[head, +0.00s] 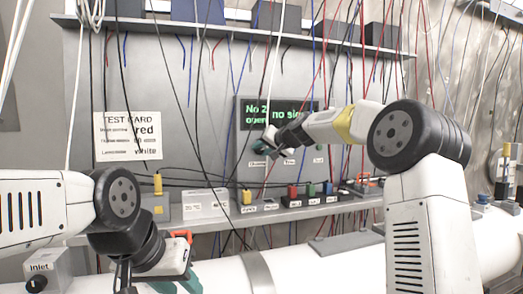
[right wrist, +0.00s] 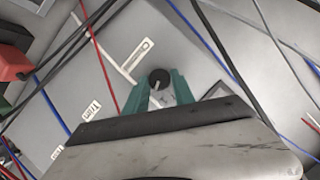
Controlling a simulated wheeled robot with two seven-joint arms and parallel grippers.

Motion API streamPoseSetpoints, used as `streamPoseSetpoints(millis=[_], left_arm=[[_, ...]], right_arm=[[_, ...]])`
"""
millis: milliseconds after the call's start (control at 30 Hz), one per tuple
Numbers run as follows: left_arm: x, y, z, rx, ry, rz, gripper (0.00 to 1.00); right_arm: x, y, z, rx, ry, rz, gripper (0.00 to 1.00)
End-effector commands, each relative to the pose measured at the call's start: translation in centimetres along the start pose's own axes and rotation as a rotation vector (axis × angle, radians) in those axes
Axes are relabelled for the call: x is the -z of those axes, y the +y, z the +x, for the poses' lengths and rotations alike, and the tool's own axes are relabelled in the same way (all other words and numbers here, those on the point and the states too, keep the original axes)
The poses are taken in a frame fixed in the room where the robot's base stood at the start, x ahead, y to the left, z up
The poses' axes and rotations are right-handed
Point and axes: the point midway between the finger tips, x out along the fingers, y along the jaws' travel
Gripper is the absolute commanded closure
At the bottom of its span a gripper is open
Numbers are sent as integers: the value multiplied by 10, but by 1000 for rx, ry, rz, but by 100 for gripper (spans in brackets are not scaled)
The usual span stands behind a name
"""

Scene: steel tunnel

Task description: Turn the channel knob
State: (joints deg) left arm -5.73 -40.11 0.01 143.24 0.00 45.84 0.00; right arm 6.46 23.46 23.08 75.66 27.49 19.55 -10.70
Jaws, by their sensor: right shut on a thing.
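The channel knob (right wrist: 159,78) is a small dark round knob with a light pointer mark, seen in the right wrist view on a grey panel (right wrist: 195,65). My right gripper (right wrist: 160,92) has its green fingers shut on the knob. In the head view the right gripper (head: 266,146) is at the panel just below the screen (head: 262,113), and it hides the knob there. The screen shows green text, partly covered by cables. My left gripper (head: 180,282) hangs low at the bottom of the head view, and its fingertips are not clear.
Many hanging cables cross in front of the panel. A lower shelf holds a red block (head: 292,192), a green block (head: 311,189) and a yellow-topped post (head: 157,184). A test card (head: 128,136) is on the wall at left. A large white pipe (head: 310,262) runs below.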

Motion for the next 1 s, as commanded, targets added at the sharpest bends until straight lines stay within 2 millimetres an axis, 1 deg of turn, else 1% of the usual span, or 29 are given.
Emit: streamPoseSetpoints(millis=[33,200,400,900,933,1000], left_arm=[[0,0,0,0,0,0,64],[0,0,0,0,0,0,64],[0,0,0,0,0,0,64],[0,0,0,0,0,0,64],[0,0,0,0,0,0,64],[0,0,0,0,0,0,64]], right_arm=[[1,3,0,9,2,29,100],[1,2,0,42,1,106,100],[0,2,0,65,0,160,100],[0,2,0,71,0,174,100],[0,2,0,71,0,174,64],[0,2,0,71,0,174,50]])
